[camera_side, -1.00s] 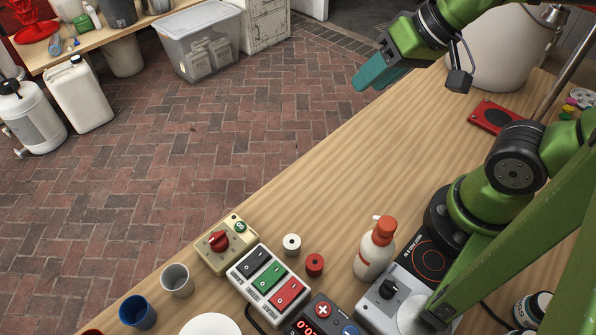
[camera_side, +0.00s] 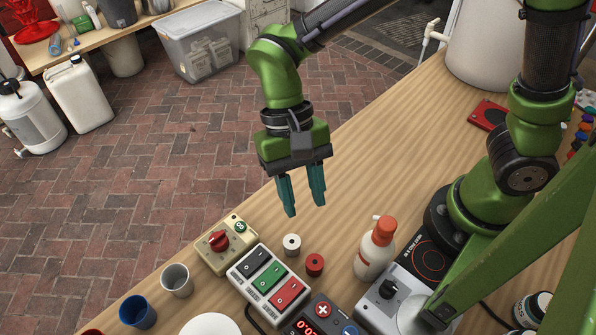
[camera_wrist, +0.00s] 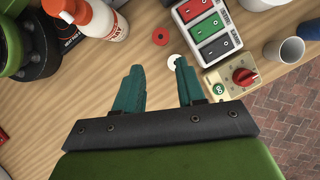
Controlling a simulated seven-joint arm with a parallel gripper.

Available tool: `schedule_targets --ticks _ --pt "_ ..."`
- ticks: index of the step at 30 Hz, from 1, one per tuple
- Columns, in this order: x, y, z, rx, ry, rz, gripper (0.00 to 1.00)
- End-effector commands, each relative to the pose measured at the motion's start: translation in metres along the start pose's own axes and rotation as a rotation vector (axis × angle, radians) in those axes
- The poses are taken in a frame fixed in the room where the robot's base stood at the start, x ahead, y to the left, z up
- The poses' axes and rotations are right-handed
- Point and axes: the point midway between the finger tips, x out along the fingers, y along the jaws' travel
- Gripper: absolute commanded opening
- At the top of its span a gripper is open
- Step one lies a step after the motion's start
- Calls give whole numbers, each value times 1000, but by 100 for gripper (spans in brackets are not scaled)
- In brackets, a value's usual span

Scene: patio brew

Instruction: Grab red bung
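The red bung (camera_side: 315,264) is a small red cylinder with a dark hole in its top, standing on the wooden table. It also shows in the wrist view (camera_wrist: 160,37), beyond my fingertips. A similar white bung (camera_side: 292,243) stands beside it, up and to the left; in the wrist view it (camera_wrist: 174,62) is near the tip of the right finger. My gripper (camera_side: 305,211) has two teal fingers pointing down, apart, with nothing between them. It is above the table, on the far side of both bungs. The open fingers (camera_wrist: 158,68) also show in the wrist view.
A switch box (camera_side: 270,277) with black, green and red rockers is left of the red bung. A beige box with a red knob (camera_side: 226,243) stands behind it. A white bottle with an orange cap (camera_side: 375,250) stands to the right.

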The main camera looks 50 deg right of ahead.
Motion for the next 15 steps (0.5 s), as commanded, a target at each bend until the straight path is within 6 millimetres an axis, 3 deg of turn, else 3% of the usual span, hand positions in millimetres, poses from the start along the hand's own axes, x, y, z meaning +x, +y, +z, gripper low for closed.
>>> schedule_targets --ticks 9,15 --pt "68 0 0 -2 -2 3 39" --pt "85 0 0 -2 0 0 39"
